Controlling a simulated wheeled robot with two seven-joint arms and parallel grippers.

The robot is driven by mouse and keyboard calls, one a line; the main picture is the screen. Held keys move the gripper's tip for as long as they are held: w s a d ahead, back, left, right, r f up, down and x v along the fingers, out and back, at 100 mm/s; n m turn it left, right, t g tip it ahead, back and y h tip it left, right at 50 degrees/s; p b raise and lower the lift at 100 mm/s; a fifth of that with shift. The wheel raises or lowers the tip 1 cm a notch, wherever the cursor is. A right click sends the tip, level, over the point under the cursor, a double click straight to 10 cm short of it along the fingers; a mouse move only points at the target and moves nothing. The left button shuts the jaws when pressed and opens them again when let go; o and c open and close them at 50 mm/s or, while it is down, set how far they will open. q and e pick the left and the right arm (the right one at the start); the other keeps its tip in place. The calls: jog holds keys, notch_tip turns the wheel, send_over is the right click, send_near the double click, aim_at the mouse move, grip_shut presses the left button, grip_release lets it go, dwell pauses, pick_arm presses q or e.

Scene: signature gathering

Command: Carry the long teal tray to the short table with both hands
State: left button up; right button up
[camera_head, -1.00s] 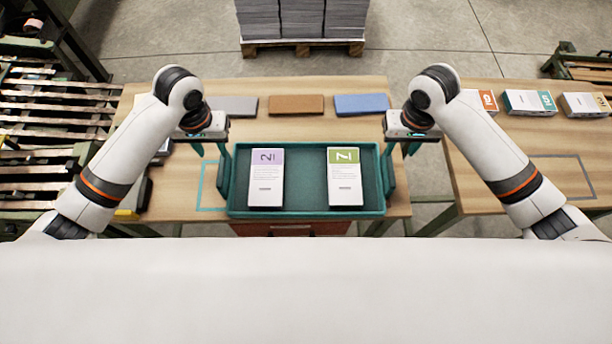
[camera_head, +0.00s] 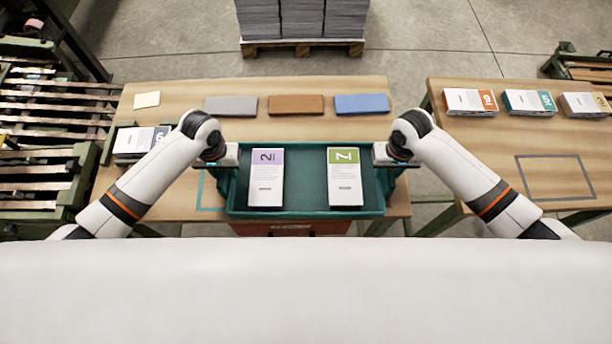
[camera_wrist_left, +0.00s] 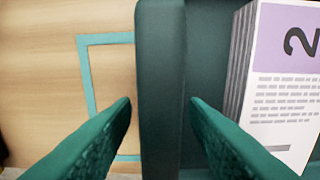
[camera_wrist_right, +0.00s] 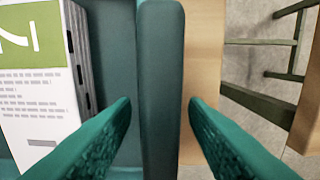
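The long teal tray (camera_head: 305,212) lies on the near part of the long wooden table. It holds a purple-topped stack of sheets (camera_head: 266,180) and a green-topped stack (camera_head: 344,180). My left gripper (camera_wrist_left: 160,105) is open, with one finger on each side of the tray's left end wall (camera_wrist_left: 161,60). My right gripper (camera_wrist_right: 160,105) is open and straddles the right end wall (camera_wrist_right: 161,60) the same way. Gaps show between fingers and walls in both wrist views. In the head view my wrists hide most of the fingers. The short table (camera_head: 510,150) stands at the right.
The short table has several stacks, including an orange one (camera_head: 470,101), along its back and an empty dark outlined rectangle (camera_head: 556,178). Grey, brown and blue blocks (camera_head: 361,104) lie behind the tray. A gap separates the tables. Another stack (camera_head: 138,142) sits left of my left arm.

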pick_arm(q)
jog(key=shift+c, duration=0.6)
pick_arm(e)
jog(key=shift+c, duration=0.6)
pick_arm(q)
jog(key=c, duration=0.6)
pick_arm(e)
jog(key=c, duration=0.6)
pick_arm(q)
jog(key=shift+a, duration=0.1)
grip_shut()
pick_arm(e)
jog(key=shift+d, duration=0.1)
grip_shut()
pick_arm(q)
jog(key=shift+w+r, duration=0.1)
jog(key=shift+r, duration=0.1)
pick_arm(e)
jog(key=shift+w+d+r, duration=0.1)
jog(key=shift+r, duration=0.1)
